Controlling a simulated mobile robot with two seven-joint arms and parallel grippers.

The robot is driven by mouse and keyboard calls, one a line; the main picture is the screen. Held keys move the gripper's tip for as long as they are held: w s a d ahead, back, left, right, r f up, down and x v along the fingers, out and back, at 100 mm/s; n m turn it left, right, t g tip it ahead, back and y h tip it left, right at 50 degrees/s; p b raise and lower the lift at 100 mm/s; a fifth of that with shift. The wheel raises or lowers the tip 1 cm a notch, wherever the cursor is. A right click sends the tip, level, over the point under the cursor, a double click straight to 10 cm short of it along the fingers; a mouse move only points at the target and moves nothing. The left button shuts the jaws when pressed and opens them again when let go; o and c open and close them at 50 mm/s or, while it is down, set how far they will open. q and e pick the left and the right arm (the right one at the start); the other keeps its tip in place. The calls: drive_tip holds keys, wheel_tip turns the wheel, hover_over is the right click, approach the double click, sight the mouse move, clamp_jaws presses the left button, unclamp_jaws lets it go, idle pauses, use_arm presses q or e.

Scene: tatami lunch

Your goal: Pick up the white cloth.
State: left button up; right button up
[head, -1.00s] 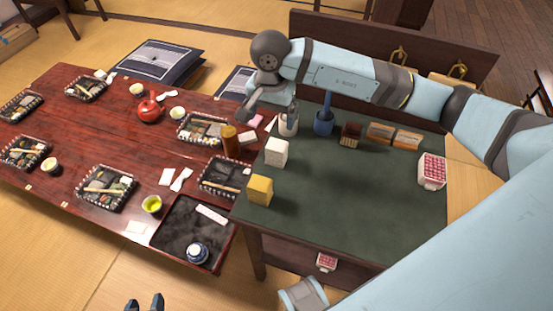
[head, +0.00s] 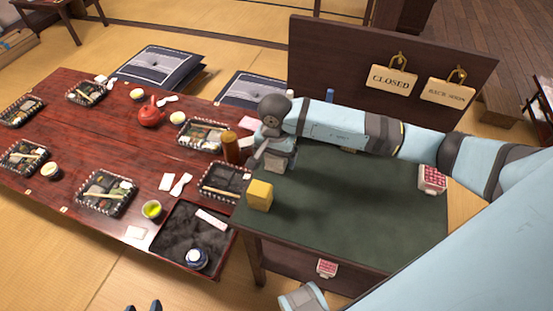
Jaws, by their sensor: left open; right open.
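A pale rolled cloth-like strip (head: 211,219) lies in the dark tray (head: 172,250) on the red table. My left gripper (head: 143,308) is open and empty at the bottom edge, mostly out of frame.
A brown cylinder (head: 230,148) stands on the red table (head: 120,140), close left. A red-and-white box (head: 432,179) is at the green table's right. The green top's middle front is clear.

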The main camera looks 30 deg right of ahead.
drive_tip(key=shift+f, duration=0.3)
drive_tip(key=c, duration=1.1)
drive_tip(key=shift+r, duration=0.1)
wheel_tip(320, 180, up, 20)
drive_tip(key=shift+p, duration=0.3)
